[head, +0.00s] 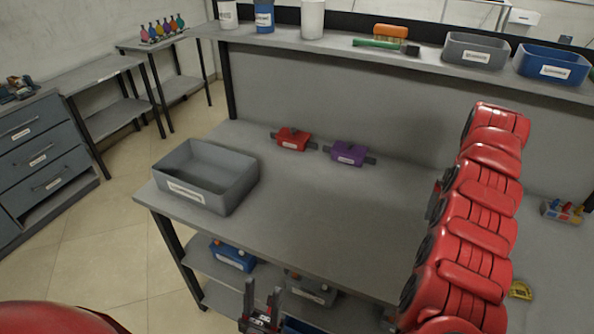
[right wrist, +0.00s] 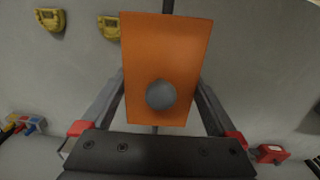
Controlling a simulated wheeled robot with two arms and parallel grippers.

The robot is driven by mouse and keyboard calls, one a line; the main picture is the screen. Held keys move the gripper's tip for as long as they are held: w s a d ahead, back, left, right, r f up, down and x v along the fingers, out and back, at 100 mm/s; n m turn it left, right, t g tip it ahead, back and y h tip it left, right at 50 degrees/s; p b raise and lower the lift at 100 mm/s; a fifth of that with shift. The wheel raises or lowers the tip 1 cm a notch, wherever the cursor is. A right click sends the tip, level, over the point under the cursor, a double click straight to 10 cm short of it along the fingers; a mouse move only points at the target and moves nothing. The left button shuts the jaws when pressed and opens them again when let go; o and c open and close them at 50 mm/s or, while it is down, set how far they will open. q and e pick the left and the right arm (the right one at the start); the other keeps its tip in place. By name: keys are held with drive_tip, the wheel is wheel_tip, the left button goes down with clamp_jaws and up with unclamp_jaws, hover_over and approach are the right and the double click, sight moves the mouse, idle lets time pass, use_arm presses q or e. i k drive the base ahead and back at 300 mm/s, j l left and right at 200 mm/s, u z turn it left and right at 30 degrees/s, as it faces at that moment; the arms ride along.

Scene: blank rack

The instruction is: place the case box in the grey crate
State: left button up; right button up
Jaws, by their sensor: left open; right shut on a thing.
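The grey crate (head: 213,201) stands at the left end of the table, its open top facing up and a white label on its front. It looks empty. In the right wrist view, my right gripper (right wrist: 160,88) is shut on an orange box (right wrist: 165,50) with a round grey knob. No label shows on it, so I cannot tell whether it is the case box. My right gripper and its box are hidden in the head view. My left gripper (head: 262,292) is open and empty at the bottom, in front of the table edge.
A red piece (head: 292,139) and a purple piece (head: 347,153) lie at the table's back. A grey bin (head: 476,50) and a blue bin (head: 553,66) stand on the upper shelf. A blue box (head: 233,256) is on the lower shelf. The middle of the table (head: 310,205) is clear.

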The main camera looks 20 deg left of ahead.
sight(215, 187)
drive_tip(key=i+j+u, duration=0.3)
drive_tip(key=j+u, duration=0.2)
drive_tip(key=i+j+u, duration=0.3)
drive_tip(key=u, duration=0.2)
